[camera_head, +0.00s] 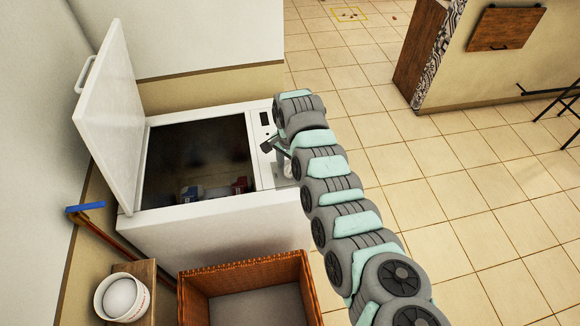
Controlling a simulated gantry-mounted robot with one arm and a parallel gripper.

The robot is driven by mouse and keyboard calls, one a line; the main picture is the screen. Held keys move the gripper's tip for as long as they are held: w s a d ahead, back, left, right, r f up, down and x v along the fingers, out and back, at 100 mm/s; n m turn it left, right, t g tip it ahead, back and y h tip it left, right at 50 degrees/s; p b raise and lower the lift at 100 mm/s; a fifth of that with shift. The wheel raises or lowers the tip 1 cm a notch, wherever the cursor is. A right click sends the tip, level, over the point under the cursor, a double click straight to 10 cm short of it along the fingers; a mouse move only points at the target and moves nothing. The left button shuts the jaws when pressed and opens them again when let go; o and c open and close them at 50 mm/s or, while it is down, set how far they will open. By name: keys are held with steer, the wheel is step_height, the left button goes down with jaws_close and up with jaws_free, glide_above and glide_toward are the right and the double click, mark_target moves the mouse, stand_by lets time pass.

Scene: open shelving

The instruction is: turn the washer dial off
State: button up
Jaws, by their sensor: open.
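The white top-loading washer (215,232) stands against the wall at the left, with its lid (112,120) raised. Its dark opening (198,150) shows a few items inside, among them a red one and a blue-and-white one. The control strip runs along the washer's right side, with a small dark panel (265,119) near its far end. My gripper (268,145) is open above this strip, close to the opening's right edge. I cannot make out the dial; my gripper and arm cover part of the strip. Whether my gripper touches anything there cannot be told.
A brown wicker basket (250,262) stands in front of the washer. A white bucket (122,298) sits on a wooden stand at the lower left, near a blue-ended stick (86,207). The tiled floor to the right is clear up to a counter wall (500,75).

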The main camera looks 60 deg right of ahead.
jaws_close()
stand_by(0.7)
